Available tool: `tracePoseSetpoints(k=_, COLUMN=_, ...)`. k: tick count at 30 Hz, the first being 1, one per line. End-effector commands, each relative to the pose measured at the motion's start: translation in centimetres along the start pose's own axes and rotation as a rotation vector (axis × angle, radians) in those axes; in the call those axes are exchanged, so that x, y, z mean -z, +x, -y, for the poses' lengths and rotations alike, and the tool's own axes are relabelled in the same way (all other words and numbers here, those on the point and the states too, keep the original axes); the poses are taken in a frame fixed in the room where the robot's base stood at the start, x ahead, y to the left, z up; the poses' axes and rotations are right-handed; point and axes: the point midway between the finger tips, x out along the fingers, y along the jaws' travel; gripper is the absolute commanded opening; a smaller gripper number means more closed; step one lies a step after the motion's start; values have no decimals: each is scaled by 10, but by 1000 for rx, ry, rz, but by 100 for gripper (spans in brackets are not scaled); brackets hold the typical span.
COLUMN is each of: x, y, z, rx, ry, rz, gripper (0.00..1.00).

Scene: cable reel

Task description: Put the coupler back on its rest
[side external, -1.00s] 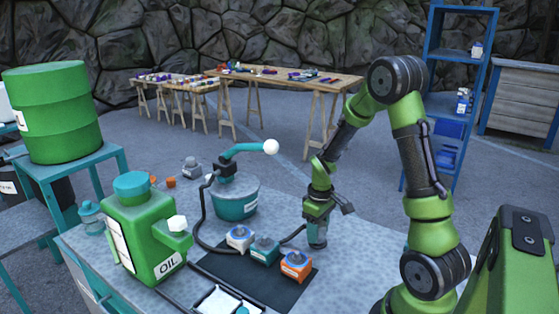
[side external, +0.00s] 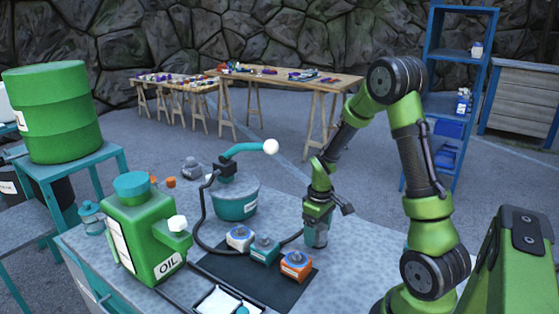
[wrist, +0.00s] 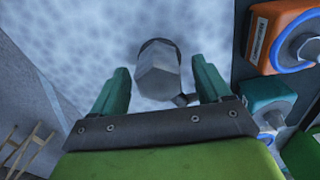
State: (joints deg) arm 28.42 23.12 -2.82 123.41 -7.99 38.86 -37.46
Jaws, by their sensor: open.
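The coupler (wrist: 157,72) appears to be the grey hex-ended piece between my fingers in the wrist view. My gripper (wrist: 158,82) is open around it, with a gap on both sides. In the side external view my gripper (side external: 316,240) points down low over the bench, right of the dark mat. A black hose (side external: 203,215) runs from the teal reel (side external: 236,203) behind the blocks toward my gripper. I cannot tell which piece is the coupler's rest.
White (side external: 239,238), teal (side external: 264,250) and orange (side external: 296,265) blocks with blue rings sit on the dark mat (side external: 235,272), left of my gripper. A green oil can (side external: 145,235) stands at the left. The bench right of the mat looks clear.

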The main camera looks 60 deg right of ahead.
Motion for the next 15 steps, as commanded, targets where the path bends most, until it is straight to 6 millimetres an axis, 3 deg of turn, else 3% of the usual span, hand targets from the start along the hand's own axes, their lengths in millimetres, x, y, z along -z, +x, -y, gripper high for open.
tracePoseSetpoints(k=8, x=1, y=-16, z=-1, rx=-3, ry=-2, rz=-4, gripper=77)
tracePoseSetpoints(k=15, x=2, y=-70, z=-1, rx=-4, ry=-1, rz=-8, gripper=77)
